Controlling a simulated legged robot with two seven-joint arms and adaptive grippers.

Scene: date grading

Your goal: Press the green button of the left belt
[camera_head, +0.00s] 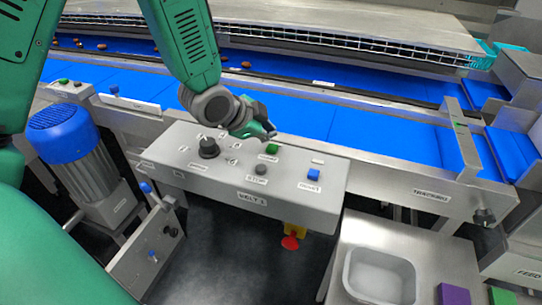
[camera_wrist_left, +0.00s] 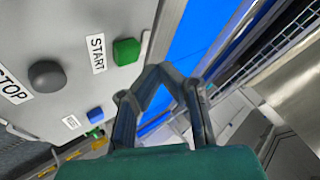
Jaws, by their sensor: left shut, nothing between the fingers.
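The green button (camera_head: 272,148) is a square cap near the far edge of a grey control box (camera_head: 225,180). In the left wrist view the green button (camera_wrist_left: 126,51) sits beside a START label. My left gripper (camera_head: 268,128) is just behind it in the head view, over the box's far edge by the blue belt. In the left wrist view my left gripper (camera_wrist_left: 160,70) has its fingertips together, empty, just right of and below the button. They appear apart from it; the exact gap is hard to judge. My right gripper is not in view.
The box also carries a grey STOP button (camera_head: 261,169), a blue button (camera_head: 313,174) and a black knob (camera_head: 209,147). A red knob (camera_head: 290,242) hangs below its front. The blue belt (camera_head: 350,125) runs behind. A grey tray (camera_head: 380,276) stands at lower right.

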